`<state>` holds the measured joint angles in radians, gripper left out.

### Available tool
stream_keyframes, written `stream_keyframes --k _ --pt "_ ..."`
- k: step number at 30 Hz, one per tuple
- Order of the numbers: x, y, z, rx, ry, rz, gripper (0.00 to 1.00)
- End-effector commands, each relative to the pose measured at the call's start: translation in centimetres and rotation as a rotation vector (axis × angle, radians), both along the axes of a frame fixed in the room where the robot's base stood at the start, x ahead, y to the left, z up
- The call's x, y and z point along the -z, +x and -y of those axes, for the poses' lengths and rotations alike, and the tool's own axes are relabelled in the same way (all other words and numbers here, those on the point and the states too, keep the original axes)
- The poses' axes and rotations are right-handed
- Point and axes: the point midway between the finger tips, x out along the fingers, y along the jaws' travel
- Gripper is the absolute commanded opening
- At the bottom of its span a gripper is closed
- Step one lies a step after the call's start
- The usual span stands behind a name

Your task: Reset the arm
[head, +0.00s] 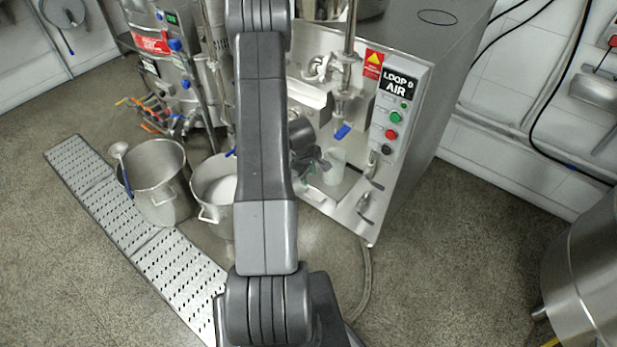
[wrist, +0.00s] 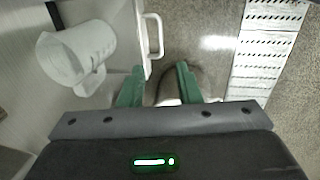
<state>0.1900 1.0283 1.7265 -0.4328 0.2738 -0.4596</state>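My arm (head: 262,150) reaches up through the middle of the head view to the front of the steel mill cabinet (head: 425,60). In the wrist view my gripper (wrist: 160,74) shows two green fingers standing apart, with nothing held between them. In the head view the gripper is partly hidden behind the arm. A translucent jug (head: 335,166) stands on the cabinet's lower ledge, close to the gripper. The jug also shows in the wrist view (wrist: 78,52), left of the fingers and apart from them.
A control panel (head: 396,115) faces front. A steel vessel (head: 590,270) stands at right. Floor between is clear.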

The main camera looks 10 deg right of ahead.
Motion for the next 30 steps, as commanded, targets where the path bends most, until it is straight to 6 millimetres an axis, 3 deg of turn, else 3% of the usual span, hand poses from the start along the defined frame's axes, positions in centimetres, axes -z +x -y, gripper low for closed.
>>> stream_keyframes --k 11,30 --pt "1.1 0.0 0.1 0.000 0.000 -0.003 0.31" --pt "12.4 1.4 1.7 0.000 0.000 -0.002 0.31"
